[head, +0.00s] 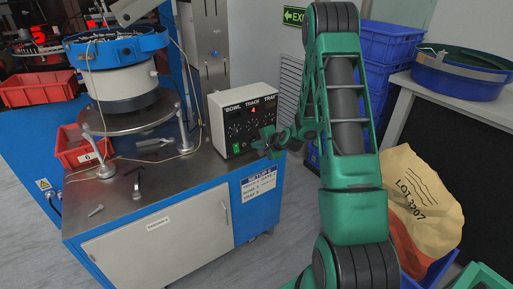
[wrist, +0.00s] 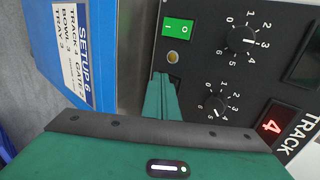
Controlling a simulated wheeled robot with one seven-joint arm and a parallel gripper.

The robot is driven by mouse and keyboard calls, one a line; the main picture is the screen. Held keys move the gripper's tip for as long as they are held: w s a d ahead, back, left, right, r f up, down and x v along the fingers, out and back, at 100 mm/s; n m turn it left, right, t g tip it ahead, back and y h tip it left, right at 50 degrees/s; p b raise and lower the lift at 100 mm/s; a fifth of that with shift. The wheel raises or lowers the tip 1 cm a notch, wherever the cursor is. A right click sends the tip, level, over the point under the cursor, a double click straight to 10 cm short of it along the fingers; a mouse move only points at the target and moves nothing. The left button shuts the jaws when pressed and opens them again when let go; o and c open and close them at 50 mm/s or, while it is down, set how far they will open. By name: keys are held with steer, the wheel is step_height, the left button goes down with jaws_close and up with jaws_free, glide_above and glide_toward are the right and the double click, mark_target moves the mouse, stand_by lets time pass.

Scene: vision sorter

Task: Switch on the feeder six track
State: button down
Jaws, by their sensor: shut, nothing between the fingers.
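The feeder control box (head: 229,126) stands on the cabinet top, its dark panel headed BOWL, TRACK and TRAY. A lit green rocker switch marked I and O (wrist: 179,29) also shows in the head view (head: 236,149). Beside it is a small brass-coloured round part (wrist: 173,57). A dark switch-like part (wrist: 176,80) lies just past my fingertips, mostly hidden by them. A red display reads 4 beside the word TRACK (wrist: 271,126). My gripper (wrist: 162,77) is shut and empty, close in front of the panel; contact cannot be told. It also shows in the head view (head: 267,141).
Two dial knobs (wrist: 241,40) (wrist: 215,107) sit close to my fingers. A SETUP 6 card (wrist: 75,47) is on the blue cabinet front. A blue bowl feeder (head: 118,48), a red bin (head: 85,149) and loose tools occupy the cabinet top. Blue crates (head: 388,45) stand behind my arm.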

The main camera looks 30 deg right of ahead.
steer(key=s+d+r, duration=0.1)
steer(key=s+r, duration=0.1)
steer(key=s, duration=1)
steer(key=shift+s+d, duration=0.3)
steer(key=shift+d, duration=0.05)
steer(key=shift+r, duration=0.15)
steer(key=s+a+r+n+g, duration=0.3)
steer(key=s+r, duration=0.3)
steer(key=s, duration=0.5)
steer(key=s+a+r+n+g, duration=0.3)
steer(key=s+r, duration=0.3)
steer(key=s, duration=0.6)
steer(key=s+a+r+n+g, duration=0.2)
steer(key=s+r+n+g, duration=0.2)
steer(key=s, duration=0.8)
steer(key=shift+a+r+n+g, duration=0.4)
steer(key=shift+r+g, duration=0.1)
steer(key=shift+r, duration=0.45)
